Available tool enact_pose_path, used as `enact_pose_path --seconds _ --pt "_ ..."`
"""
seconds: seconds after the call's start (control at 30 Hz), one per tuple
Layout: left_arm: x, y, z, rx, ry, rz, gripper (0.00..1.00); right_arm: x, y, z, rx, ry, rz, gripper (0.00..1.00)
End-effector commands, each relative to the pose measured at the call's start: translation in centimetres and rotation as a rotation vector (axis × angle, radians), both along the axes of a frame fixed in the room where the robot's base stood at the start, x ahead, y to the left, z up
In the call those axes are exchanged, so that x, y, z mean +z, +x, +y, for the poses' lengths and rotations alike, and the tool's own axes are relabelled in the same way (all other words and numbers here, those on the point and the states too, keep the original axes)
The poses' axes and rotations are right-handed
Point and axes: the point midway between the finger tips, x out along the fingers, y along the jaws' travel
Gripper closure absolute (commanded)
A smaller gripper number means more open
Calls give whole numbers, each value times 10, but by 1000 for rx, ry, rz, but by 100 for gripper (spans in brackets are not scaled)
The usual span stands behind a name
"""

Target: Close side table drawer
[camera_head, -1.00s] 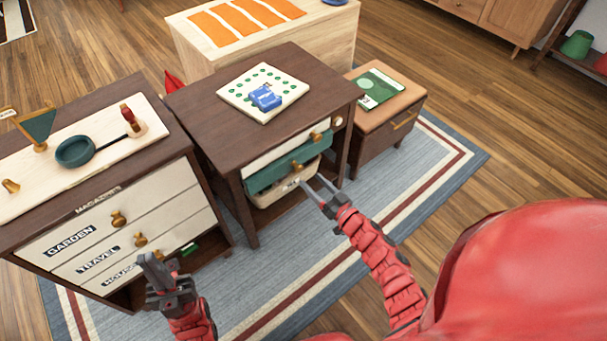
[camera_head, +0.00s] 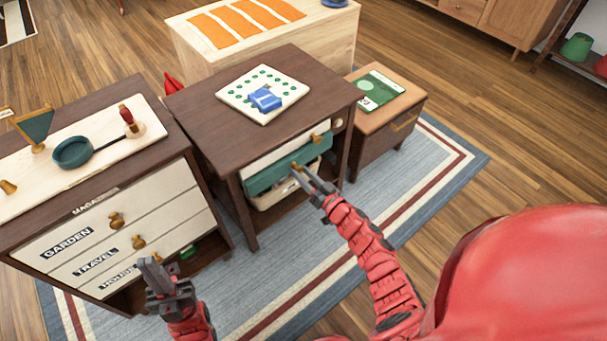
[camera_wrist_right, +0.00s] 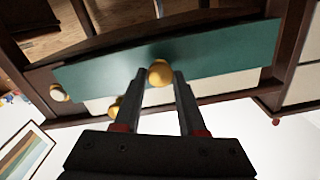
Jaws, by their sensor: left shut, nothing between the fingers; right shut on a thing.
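The dark wooden side table (camera_head: 205,80) stands in the middle of the head view. Its teal drawer (camera_head: 268,181) sits below a cream drawer (camera_head: 275,152) and appears to stick out a little. In the right wrist view the teal drawer front (camera_wrist_right: 225,46) runs across the picture with a round gold knob (camera_wrist_right: 160,73). My right gripper (camera_head: 302,172) is at this drawer, its fingers closed on either side of the knob. My left gripper (camera_head: 158,265) is shut and empty, in front of the cabinet on the left, away from the side table.
A cabinet with labelled drawers (camera_head: 120,245) stands left of the side table, close to my left gripper. A small brown cabinet (camera_head: 385,128) stands right. A white board (camera_head: 240,92) with a blue object (camera_head: 264,98) lies on the side table. Rug (camera_head: 300,245) is open in front.

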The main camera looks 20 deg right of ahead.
Motion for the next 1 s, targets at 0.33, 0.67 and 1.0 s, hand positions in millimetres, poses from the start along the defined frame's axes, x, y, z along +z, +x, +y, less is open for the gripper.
enact_pose_path --seconds 0.33,0.67,1.0 --pt "0 0 0 0 0 0 100 0 0 0 0 0 -1 100" --pt "0 0 0 0 0 0 100 0 0 0 0 0 -1 100" --pt "0 0 0 0 0 0 100 0 0 0 0 0 -1 100"
